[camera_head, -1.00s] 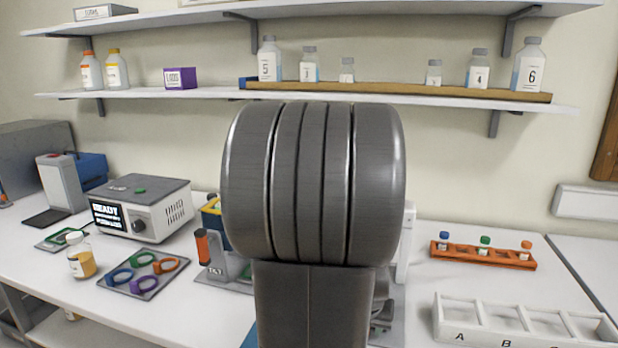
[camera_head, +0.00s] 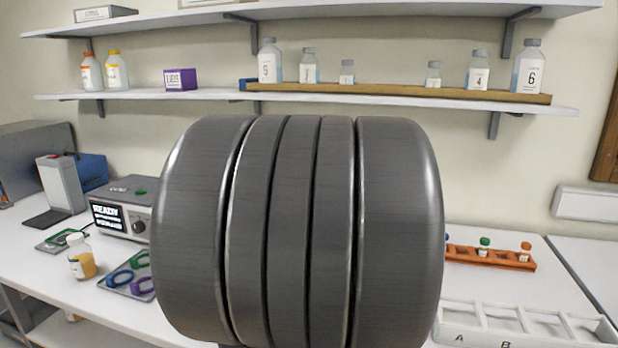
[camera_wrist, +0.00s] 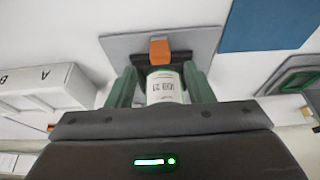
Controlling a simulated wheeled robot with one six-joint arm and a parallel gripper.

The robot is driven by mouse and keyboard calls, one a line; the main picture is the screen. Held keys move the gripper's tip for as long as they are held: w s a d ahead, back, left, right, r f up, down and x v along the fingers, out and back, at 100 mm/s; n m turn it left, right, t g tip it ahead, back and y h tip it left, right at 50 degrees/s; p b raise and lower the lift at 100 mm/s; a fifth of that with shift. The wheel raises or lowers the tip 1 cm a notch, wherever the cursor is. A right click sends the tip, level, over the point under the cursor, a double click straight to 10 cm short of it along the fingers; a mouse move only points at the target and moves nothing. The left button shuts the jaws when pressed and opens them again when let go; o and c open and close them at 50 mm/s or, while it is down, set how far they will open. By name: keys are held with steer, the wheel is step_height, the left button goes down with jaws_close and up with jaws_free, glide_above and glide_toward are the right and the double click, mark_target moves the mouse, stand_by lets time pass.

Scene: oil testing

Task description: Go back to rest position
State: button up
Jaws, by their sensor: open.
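My gripper (camera_wrist: 160,82) shows in the wrist view with its two green fingers apart. A white labelled cylinder (camera_wrist: 165,88) lies between the fingers in the picture, with a dark part and an orange part (camera_wrist: 160,50) beyond it. I cannot tell whether the fingers touch it. In the head view my own grey arm fills the middle and hides the gripper and the bench behind it.
An orange rack (camera_head: 490,258) with small capped vials and a white lettered rack (camera_head: 480,335) stand on the right. A device reading READY (camera_head: 125,205), an amber bottle (camera_head: 82,258) and a tray of coloured rings (camera_head: 118,285) are left. Shelves (camera_head: 200,95) hold bottles.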

steer(key=d+v, duration=0.1)
steer(key=v, duration=0.7)
steer(key=x, duration=0.8)
steer(key=a+x, duration=0.1)
steer(key=x, duration=0.4)
steer(key=shift+f+b, duration=0.15)
steer(key=shift+b, duration=0.15)
steer(key=shift+w+d+p, duration=0.25)
steer(key=shift+w+p, duration=0.05)
steer(key=shift+w, duration=0.55)
steer(key=shift+w+d+f, duration=0.1)
steer(key=shift+w+d, duration=0.05)
steer(key=shift+w, duration=0.3)
steer(key=shift+s, duration=0.15)
